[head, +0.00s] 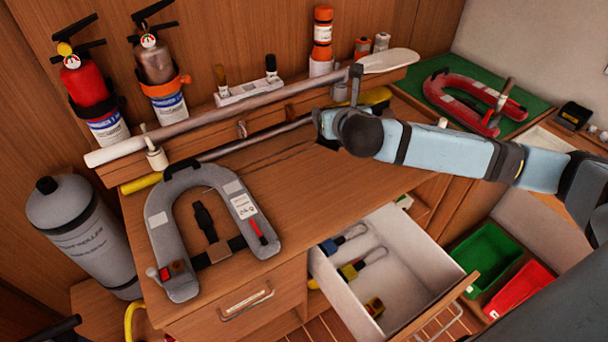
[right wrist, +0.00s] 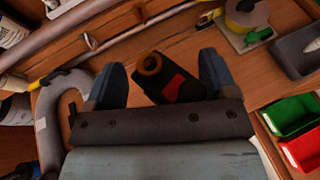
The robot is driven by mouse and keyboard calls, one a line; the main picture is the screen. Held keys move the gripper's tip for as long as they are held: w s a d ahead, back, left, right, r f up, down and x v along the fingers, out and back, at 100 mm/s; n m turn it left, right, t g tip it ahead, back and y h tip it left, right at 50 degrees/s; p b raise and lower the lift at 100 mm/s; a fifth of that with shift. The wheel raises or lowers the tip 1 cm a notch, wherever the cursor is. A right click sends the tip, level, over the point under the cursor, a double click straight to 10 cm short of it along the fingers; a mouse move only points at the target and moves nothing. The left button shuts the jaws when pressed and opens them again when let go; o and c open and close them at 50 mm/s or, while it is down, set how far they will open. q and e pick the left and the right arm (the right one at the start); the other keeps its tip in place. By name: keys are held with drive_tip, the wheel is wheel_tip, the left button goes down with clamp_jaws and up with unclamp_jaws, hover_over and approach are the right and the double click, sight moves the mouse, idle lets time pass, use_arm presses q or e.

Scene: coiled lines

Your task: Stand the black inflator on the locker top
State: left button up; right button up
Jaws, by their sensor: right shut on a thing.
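My right gripper (head: 328,124) is above the back part of the wooden locker top (head: 310,185), and its arm comes in from the right. In the right wrist view, its two blue-grey fingers (right wrist: 165,82) are on either side of a black thing with a brown ring at its end and a red patch, which looks like the black inflator (right wrist: 186,90). The gripper is shut on it. In the head view the inflator is mostly hidden by the gripper, so I cannot tell whether it touches the top. My left gripper is not in view.
A grey horseshoe buoy (head: 160,235) lies on the locker top's left. A long oar (head: 220,117) runs along the back rail. An open white drawer (head: 385,250) juts out in front. A red horseshoe (head: 455,100) lies on green at the right. The middle top is clear.

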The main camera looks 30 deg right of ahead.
drive_tip(key=shift+w+d+f+m+b, duration=0.1)
drive_tip(key=shift+d+m+b, duration=0.1)
drive_tip(key=shift+d, duration=0.4)
drive_tip(key=shift+w+d+m+b, duration=0.1)
drive_tip(key=shift+d+b, duration=0.05)
drive_tip(key=shift+d, duration=0.4)
drive_tip(key=shift+w+d+f+h, duration=0.1)
drive_tip(key=shift+d+f+h, duration=0.1)
drive_tip(key=shift+f+h, duration=0.15)
drive_tip(key=shift+f+b, duration=0.45)
drive_tip(key=shift+f, duration=9.1)
drive_tip(key=o, duration=0.9)
drive_tip(key=shift+f, duration=0.1)
drive_tip(key=shift+o, duration=0.2)
drive_tip(key=v, duration=1.2)
drive_tip(key=shift+r, duration=0.3)
